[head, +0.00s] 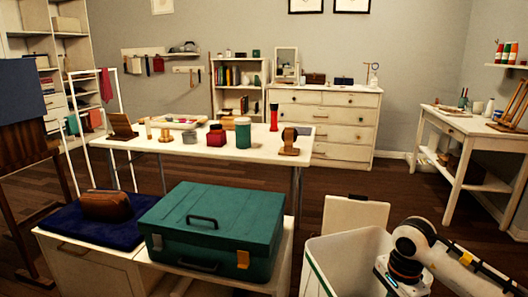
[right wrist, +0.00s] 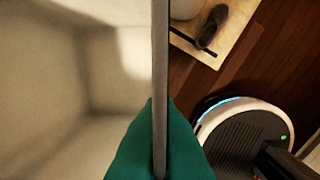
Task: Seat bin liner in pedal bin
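The white pedal bin (head: 346,254) stands at the bottom right of the head view, with its lid (head: 356,213) raised behind the opening. A green edge shows on its left side. My right arm comes in from the right, with its wrist over the bin's right part; the fingertips are hidden. In the right wrist view, the bin's pale inside (right wrist: 60,90) fills the left, bounded by a narrow upright edge. Green material (right wrist: 183,155), which looks like the liner, shows on both sides of that edge at the bottom. What holds it cannot be seen. My left gripper is out of view.
A green case (head: 215,225) and a brown pouch on a blue cloth (head: 70,235) lie on the low white cabinet left of the bin. A long table (head: 205,150) with several small objects stands behind. A dark shoe (right wrist: 213,27) lies on a pale mat near the bin.

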